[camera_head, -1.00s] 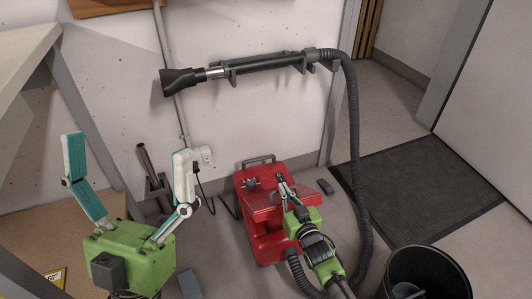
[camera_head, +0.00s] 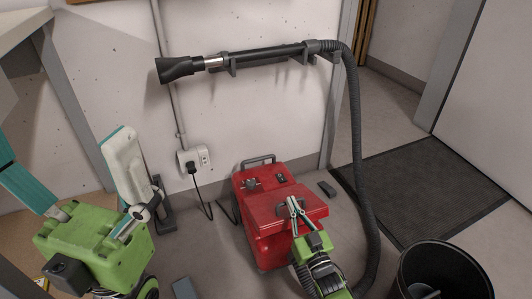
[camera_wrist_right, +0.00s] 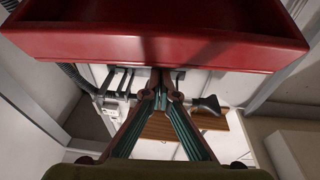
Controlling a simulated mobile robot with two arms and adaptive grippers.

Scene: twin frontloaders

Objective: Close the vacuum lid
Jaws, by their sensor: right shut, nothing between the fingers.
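The red vacuum (camera_head: 262,240) stands on the floor by the wall, with a grey handle at its back. Its red lid (camera_head: 290,204) sticks out over the front of the body and looks tilted rather than flush. My right gripper (camera_head: 292,200) is shut and empty, with its tips at the lid's near part. In the right wrist view the red lid (camera_wrist_right: 160,45) fills the top, and the shut fingertips (camera_wrist_right: 160,78) are at its lower edge; contact cannot be told. My left gripper (camera_head: 62,140) is wide open and empty at the left, away from the vacuum.
A black hose (camera_head: 357,140) runs from the wall-mounted wand (camera_head: 265,57) down beside my right arm. A black bin (camera_head: 440,270) stands at the lower right. A cord hangs from the wall socket (camera_head: 194,160). A dark floor mat (camera_head: 420,180) lies at the right.

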